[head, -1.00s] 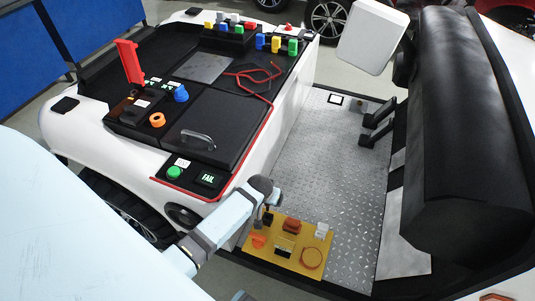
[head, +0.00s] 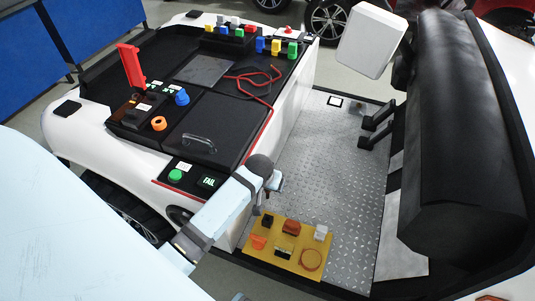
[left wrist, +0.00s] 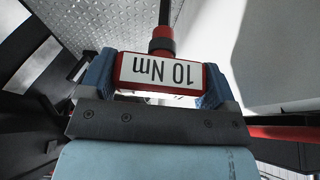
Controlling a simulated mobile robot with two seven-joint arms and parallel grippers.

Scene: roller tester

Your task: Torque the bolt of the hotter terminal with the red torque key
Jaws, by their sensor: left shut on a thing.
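The red torque key (left wrist: 160,70) fills the middle of the left wrist view. It has a white label reading "10 Nm", upside down, and a dark collar and red shaft beyond it. My left gripper (head: 276,184) is shut on the key's red body, with a blue finger on each side. In the head view it hangs above the metal floor near the panel's front corner; the key is not clear there. A black block (head: 128,115) with an orange ring (head: 158,123) and a blue knob (head: 182,97) sits on the black deck. Terminal bolts and temperatures are not readable.
A yellow board (head: 283,251) with several small items lies on the floor plate below my gripper. A green button (head: 175,176) and a FAIL display (head: 209,181) are on the deck's near corner. A raised red lever (head: 131,66) and red cable (head: 248,81) are farther back.

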